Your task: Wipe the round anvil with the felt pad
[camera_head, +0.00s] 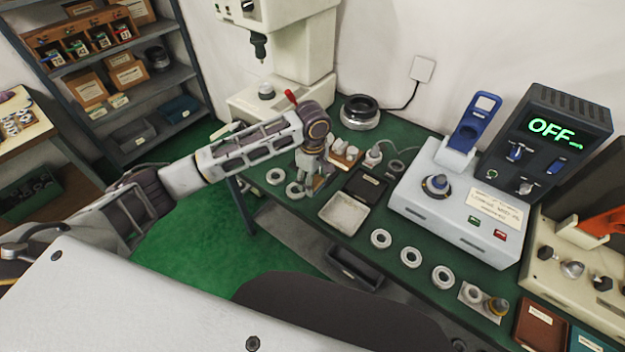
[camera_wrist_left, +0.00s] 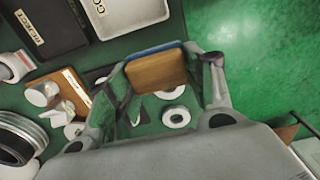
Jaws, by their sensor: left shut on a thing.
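My left gripper (camera_head: 316,183) is shut on a wooden block with a blue edge, which looks like the felt pad (camera_wrist_left: 156,72). It holds the pad over the green bench near the left edge; whether the pad touches the bench I cannot tell. In the head view the gripper mostly hides the pad. What looks like the round anvil (camera_head: 266,91) is a small round grey piece on the base of the cream press, below its spindle. The gripper is apart from it, nearer to me and to the right. My right gripper is not in view.
Bearing rings (camera_head: 275,176) lie left of the gripper. A dark tray (camera_head: 367,187) and a light tray (camera_head: 343,214) lie to its right. A wooden holder (camera_wrist_left: 62,95) with small parts and a large dark ring (camera_head: 360,112) stand behind. A white heater (camera_head: 452,212) stands right.

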